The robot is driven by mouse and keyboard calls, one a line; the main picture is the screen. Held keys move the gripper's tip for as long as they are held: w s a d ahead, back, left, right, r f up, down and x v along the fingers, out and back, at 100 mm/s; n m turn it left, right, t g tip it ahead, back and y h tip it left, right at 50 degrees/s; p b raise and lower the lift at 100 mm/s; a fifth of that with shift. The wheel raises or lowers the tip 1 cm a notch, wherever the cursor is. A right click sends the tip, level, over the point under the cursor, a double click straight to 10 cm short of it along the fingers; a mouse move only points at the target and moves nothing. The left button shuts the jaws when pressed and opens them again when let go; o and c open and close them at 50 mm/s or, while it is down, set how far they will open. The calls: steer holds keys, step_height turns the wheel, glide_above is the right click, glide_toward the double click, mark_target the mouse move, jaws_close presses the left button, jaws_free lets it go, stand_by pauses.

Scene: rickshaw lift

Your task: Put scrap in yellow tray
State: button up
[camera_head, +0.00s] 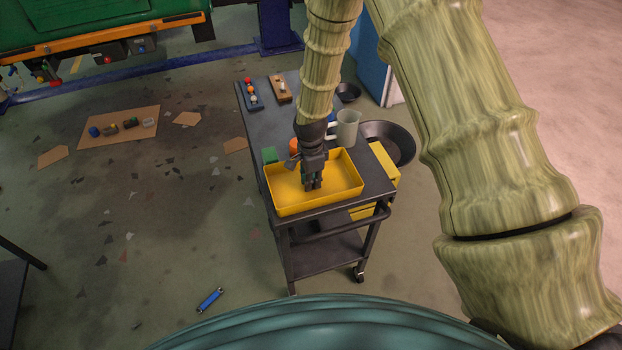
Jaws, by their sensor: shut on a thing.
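The yellow tray (352,188) sits on the near end of the dark cart top, with its inside facing up. My gripper (312,185) points down into the tray, over its middle, with the fingertips low near the floor of the tray. It is shut on a small dark piece, which I take to be the scrap. The fingers mostly hide this piece, so its shape cannot be told. I see no other loose piece on the bare tray floor around the gripper.
A blue cylinder (209,299) and cardboard (120,127) lie on the floor.

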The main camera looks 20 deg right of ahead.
steer(key=shift+f, duration=0.2)
steer(key=o, duration=0.6)
steer(key=shift+o, duration=0.2)
steer(key=shift+r, duration=0.15)
step_height(320, 180, up, 12)
steer(key=b, duration=0.4)
stand_by(0.3)
